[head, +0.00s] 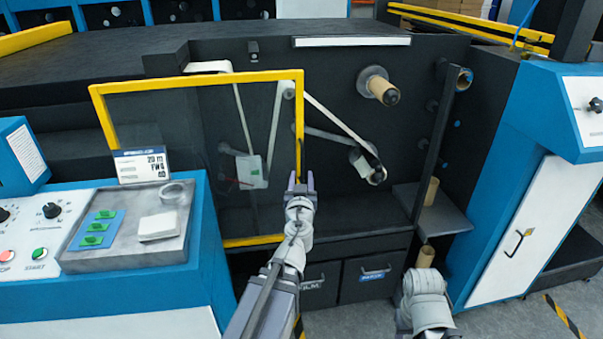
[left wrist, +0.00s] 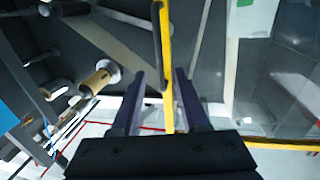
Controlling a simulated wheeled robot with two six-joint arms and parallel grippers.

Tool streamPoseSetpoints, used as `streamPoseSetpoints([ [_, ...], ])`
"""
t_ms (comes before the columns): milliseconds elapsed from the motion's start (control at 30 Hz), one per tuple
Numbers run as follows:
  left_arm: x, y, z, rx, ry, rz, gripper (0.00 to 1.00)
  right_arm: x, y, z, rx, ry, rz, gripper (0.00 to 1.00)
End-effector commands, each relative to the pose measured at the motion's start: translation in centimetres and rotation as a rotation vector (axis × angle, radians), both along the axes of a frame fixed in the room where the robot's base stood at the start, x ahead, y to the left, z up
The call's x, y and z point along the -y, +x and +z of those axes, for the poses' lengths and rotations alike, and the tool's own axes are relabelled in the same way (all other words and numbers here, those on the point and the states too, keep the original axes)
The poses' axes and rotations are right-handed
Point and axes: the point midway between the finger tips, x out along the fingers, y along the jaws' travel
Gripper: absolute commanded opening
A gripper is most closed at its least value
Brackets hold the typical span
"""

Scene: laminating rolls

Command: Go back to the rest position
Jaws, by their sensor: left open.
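My left gripper (head: 300,184) is open in front of the laminating machine, at the right edge of the yellow-framed clear door (head: 196,80). In the left wrist view my left gripper (left wrist: 155,95) has its two dark fingers apart, with the yellow door edge (left wrist: 166,60) showing between them. I cannot tell whether the fingers touch the frame. My right arm shows at the lower right of the head view, but its gripper jaws cannot be made out.
A cardboard core (head: 382,90) sits on a spindle inside the machine. A control panel (head: 125,225) stands at the left, with a tray of small items. A blue and white cabinet (head: 530,200) stands at the right. Drawers (head: 372,275) lie below the machine.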

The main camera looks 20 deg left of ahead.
Motion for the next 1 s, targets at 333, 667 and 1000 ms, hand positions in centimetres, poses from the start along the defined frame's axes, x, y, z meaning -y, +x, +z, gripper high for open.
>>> streamPoseSetpoints([
  [333,0.1,-0.1,0.0,0.0,0.0,0.0,0.45,0.0,0.0,0.0,0.0,0.0,0.0,0.5],
  [667,0.8,-0.8,-1.6,-0.075,-0.011,0.096,0.45,0.0,0.0,0.0,0.0,0.0,0.0,0.5],
  [1000,11.1,-9.0,-15.7,-0.886,-0.057,0.125,0.45,0.0,0.0,0.0,0.0,0.0,0.0,0.5],
])
